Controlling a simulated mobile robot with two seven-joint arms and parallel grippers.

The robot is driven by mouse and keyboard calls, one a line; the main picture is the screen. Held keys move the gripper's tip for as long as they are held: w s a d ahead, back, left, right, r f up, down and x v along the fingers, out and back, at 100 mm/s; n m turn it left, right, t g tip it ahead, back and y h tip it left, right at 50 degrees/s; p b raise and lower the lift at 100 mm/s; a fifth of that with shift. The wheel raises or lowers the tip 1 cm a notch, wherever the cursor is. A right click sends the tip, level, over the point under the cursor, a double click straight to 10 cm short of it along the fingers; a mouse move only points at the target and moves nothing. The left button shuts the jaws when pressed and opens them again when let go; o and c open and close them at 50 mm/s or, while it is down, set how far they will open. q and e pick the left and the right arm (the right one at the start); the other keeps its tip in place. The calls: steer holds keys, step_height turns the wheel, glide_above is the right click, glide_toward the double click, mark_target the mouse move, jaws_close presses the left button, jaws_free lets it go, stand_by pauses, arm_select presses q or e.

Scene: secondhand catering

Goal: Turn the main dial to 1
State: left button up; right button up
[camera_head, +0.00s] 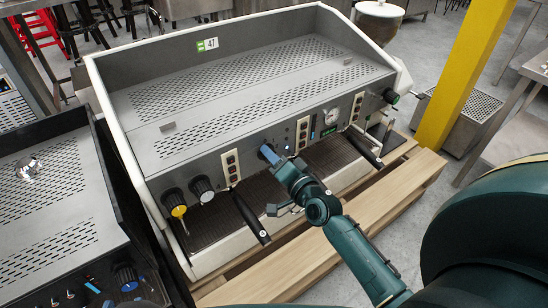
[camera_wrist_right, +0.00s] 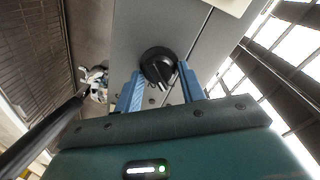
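A black round dial (camera_wrist_right: 158,66) with a raised grip bar shows on the grey panel in the right wrist view. My right gripper (camera_wrist_right: 161,72) has its two blue fingers apart, one on each side of this dial; firm contact cannot be made out. In the head view, my right gripper (camera_head: 268,153) is at the front panel of the coffee machine (camera_head: 240,80) and hides the dial there. The dial's markings and number cannot be read. My left gripper is not in view.
Two more knobs, one with a yellow pointer (camera_head: 175,201) and one black (camera_head: 202,188), sit left on the panel. A portafilter handle (camera_head: 250,217) juts out below my right gripper. A round gauge (camera_head: 331,117) and a green-tipped knob (camera_head: 391,97) are to the right.

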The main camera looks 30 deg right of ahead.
steer(key=o, duration=0.4)
steer(key=shift+c, duration=0.2)
steer(key=s+d+p, duration=0.1)
steer(key=s, duration=1.2)
steer(key=shift+r, duration=0.3)
steer(key=shift+d, duration=0.1)
